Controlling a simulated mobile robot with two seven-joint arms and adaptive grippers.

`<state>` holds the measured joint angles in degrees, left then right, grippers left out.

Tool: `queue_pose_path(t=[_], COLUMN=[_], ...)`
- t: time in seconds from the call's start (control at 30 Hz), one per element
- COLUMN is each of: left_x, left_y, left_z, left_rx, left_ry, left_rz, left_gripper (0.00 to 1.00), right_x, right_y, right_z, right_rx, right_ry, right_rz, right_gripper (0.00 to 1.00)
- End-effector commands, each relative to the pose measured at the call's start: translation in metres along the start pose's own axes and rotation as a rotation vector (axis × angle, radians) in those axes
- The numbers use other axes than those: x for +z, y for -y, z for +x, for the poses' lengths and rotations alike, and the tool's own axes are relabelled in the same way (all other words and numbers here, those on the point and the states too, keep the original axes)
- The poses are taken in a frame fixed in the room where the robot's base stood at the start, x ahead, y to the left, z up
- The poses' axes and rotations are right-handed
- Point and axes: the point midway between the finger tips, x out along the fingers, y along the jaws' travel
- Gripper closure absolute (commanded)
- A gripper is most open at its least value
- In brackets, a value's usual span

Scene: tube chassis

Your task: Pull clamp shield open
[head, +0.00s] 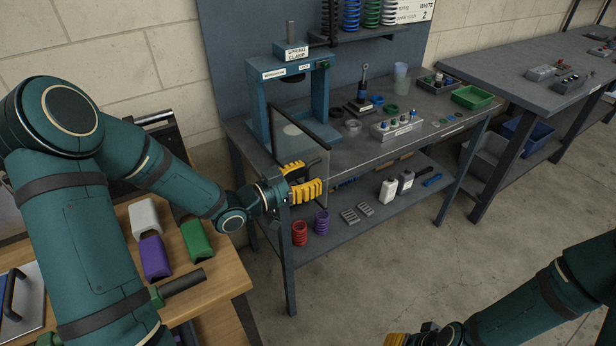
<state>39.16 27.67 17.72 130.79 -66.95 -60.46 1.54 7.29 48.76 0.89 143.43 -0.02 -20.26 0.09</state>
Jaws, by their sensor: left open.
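The spring clamp (257,105) is a blue upright frame at the left end of the grey workbench. Its shield (300,138) is a see-through panel with a dark edge, standing at the front of the clamp. My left gripper (318,178) has yellow fingers and is open at the shield's lower right part, in front of the bench edge. A dark bar, perhaps the shield's handle, shows by the fingers; I cannot tell if they touch it. My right gripper (398,339) is at the bottom edge, mostly cut off, away from the bench.
The bench holds a block with several knobs (397,127), a green tray (472,97) and small rings. Red (299,233) and purple (321,222) springs stand on the lower shelf. A wooden table (215,262) with coloured blocks is at left. The floor at right is clear.

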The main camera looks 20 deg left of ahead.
Motion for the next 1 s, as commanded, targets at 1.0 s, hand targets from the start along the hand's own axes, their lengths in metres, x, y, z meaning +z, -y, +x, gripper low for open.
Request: queue_pose_path(t=[1.0], left_x=[0.000], left_y=[0.000], left_z=[-0.120], left_rx=[0.000], left_ry=[0.000], left_rz=[0.000], left_gripper=[0.59], right_x=[0.000], right_y=[0.000], right_z=[0.000], right_rx=[0.000], right_ry=[0.000], right_rz=[0.000], right_gripper=[0.53])
